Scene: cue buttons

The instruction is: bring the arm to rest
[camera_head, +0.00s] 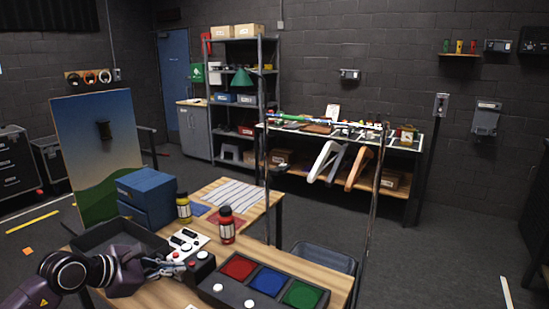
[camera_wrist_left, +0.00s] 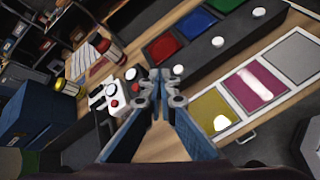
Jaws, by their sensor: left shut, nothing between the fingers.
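My left arm comes in from the lower left in the head view. Its gripper (camera_head: 180,269) is shut and empty above the wooden table (camera_head: 262,257). In the left wrist view the two fingertips (camera_wrist_left: 162,82) meet, with nothing held. A dark button panel (camera_head: 263,289) with red, blue and green squares and white buttons lies to the right of the gripper. It also shows in the left wrist view (camera_wrist_left: 205,54). A small white control box (camera_head: 186,243) with dark and red controls sits just behind the gripper. My right arm is not in view.
A blue drawer box (camera_head: 147,195), a yellow-labelled bottle (camera_head: 184,208) and a red bottle (camera_head: 227,226) stand on the table. A dark tray (camera_head: 97,236) lies at left. In the left wrist view, yellow, magenta (camera_wrist_left: 254,88) and grey squares lie at right.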

